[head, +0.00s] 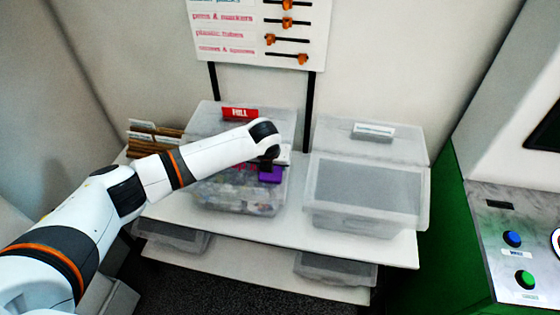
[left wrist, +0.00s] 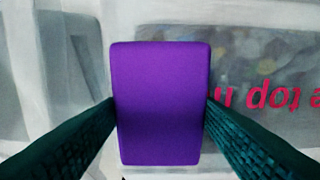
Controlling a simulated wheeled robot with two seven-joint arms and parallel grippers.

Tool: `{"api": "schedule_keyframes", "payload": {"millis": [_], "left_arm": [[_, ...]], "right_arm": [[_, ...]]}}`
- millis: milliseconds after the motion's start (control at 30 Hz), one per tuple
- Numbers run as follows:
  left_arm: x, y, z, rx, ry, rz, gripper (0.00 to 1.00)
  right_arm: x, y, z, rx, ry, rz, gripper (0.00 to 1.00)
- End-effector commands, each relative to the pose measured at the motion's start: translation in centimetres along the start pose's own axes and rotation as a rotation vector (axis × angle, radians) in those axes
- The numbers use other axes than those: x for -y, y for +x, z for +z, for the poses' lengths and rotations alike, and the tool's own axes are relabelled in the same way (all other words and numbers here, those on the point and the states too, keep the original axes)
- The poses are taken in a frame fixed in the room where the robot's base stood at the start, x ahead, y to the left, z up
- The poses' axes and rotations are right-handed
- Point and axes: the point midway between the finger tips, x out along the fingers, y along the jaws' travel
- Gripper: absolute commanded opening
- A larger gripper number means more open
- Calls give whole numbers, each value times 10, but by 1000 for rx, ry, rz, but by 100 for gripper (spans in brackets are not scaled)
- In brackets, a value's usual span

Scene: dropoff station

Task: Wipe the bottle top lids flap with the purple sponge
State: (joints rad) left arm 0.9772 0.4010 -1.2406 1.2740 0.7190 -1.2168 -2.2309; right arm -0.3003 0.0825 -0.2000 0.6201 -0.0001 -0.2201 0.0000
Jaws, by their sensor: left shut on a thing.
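The purple sponge (head: 270,175) is between the fingers of my left gripper (head: 268,164). In the left wrist view, the two dark fingers press on both sides of the sponge (left wrist: 160,104). Whether the sponge touches the flap cannot be told. My right gripper is not in view.
A second clear bin (head: 365,222) with a grey front stands to the right on the white shelf (head: 275,240). Lower bins sit beneath. A slider board (head: 260,30) hangs behind, and a green station with buttons (head: 512,240) stands far right.

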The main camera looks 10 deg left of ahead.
Motion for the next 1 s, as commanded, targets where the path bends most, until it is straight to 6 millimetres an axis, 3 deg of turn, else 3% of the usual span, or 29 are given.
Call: {"api": "schedule_keyframes", "payload": {"millis": [600,1000], "left_arm": [[45,2,1,4,-5,-11,40],[48,0,1,3,-2,-8,40]], "right_arm": [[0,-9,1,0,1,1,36],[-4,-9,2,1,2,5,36]]}}
